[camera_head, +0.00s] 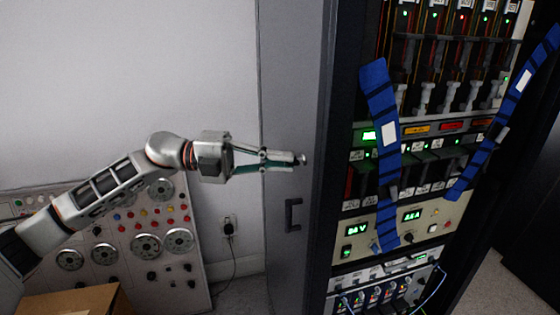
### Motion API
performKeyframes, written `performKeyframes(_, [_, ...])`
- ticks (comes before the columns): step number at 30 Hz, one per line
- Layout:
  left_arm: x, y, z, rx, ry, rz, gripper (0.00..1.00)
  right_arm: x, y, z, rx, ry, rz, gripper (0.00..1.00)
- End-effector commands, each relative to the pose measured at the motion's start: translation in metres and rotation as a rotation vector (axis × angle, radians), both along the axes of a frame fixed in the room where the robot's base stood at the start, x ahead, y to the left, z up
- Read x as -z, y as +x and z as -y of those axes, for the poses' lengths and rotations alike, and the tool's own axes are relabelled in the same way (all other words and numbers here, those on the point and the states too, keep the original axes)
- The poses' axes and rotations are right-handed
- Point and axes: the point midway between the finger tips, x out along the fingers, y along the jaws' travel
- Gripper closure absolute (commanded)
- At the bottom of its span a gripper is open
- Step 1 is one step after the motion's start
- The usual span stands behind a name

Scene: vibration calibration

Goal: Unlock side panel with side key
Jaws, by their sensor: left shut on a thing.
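My left gripper (284,162) reaches in from the left in front of the grey side panel (284,110) of the rack. Its fingers are shut on a small key (303,159), of which only a dark, rounded end shows at the fingertips. The key's end is near the panel's right edge; I cannot tell whether it touches the panel or sits in a lock. The panel stands upright and looks closed, with a dark handle (292,214) below the gripper. No lock can be made out. My right gripper is not in view.
The equipment rack (415,160) with lit displays and hanging blue straps (380,100) stands on the right. A control console (130,235) with dials and a cardboard box (75,302) are at lower left. A wall outlet (228,227) has a cord plugged in.

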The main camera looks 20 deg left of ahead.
Motion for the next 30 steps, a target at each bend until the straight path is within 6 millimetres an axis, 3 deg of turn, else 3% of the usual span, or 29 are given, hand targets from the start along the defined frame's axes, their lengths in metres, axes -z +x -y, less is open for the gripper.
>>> performKeyframes(2, [0.001, 0.000, 0.001, 0.002, 0.001, 0.001, 1.00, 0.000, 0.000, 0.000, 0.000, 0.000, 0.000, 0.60])
performKeyframes(3, [0.001, -0.001, 0.001, 0.002, 0.001, 0.001, 0.84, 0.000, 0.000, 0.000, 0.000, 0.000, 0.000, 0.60])
performKeyframes(4, [0.001, -0.001, 0.000, 0.001, 0.001, 0.001, 0.77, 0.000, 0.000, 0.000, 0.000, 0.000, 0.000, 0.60])
performKeyframes(20, [0.004, 0.001, -0.004, -0.006, 0.004, -0.003, 0.77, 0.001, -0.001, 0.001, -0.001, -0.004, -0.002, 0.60])
performKeyframes(30, [0.003, -0.008, -0.049, -0.008, 0.005, -0.003, 0.77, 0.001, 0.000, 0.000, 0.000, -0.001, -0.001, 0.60])
